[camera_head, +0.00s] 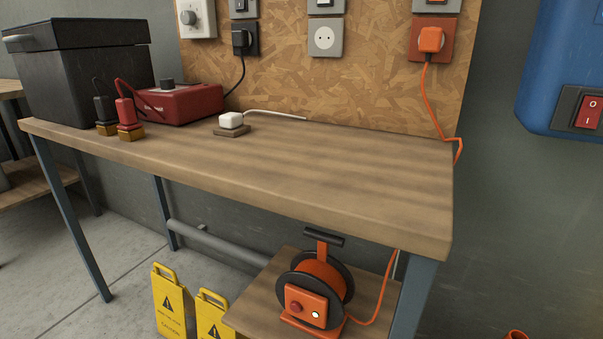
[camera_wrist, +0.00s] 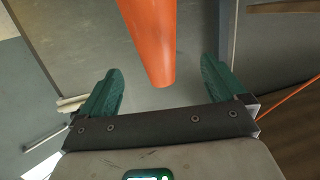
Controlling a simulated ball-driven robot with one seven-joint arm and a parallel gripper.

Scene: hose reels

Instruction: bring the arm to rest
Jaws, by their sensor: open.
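My gripper (camera_wrist: 161,68) shows in the wrist view with its two green fingers spread wide apart and nothing held between them. An orange tapered object (camera_wrist: 150,40), like a cone, reaches in from the top of that view. Its narrow end points toward the gripper's dark crossbar, and it appears between the fingers with a gap on each side. How far it is from the gripper is hard to tell. My gripper and arm do not show in the head view.
A wooden workbench (camera_head: 300,180) carries a black box (camera_head: 85,75), a red device (camera_head: 180,103) and a white plug (camera_head: 231,120). An orange cable reel (camera_head: 318,288) stands on the lower shelf. Yellow caution signs (camera_head: 172,305) stand left of it. An orange object (camera_head: 517,334) is cut off at bottom right.

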